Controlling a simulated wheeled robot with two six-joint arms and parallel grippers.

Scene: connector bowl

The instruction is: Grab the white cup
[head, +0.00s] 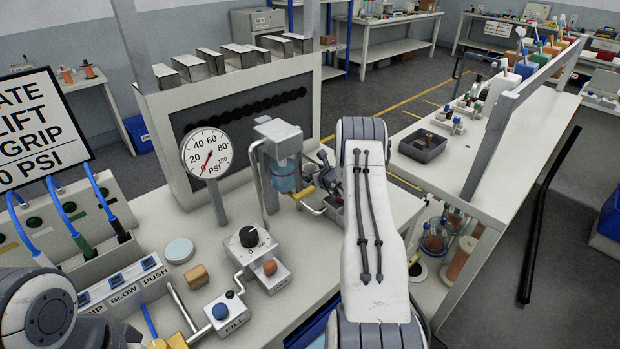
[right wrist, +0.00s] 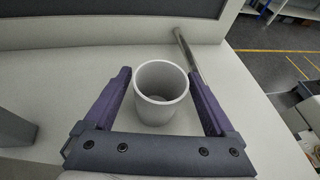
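The white cup (right wrist: 160,108) stands upright and looks empty on the pale bench top in the right wrist view. My right gripper (right wrist: 158,76) is open, with one purple finger on each side of the cup. The fingertips are close to the cup's sides; I cannot tell whether they touch it.
A grey metal rod (right wrist: 188,55) stands just behind the cup to the right. A pressure gauge (head: 206,153), a knob box (head: 250,243) and a blue-buttoned fill box (head: 224,312) stand left of my right arm.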

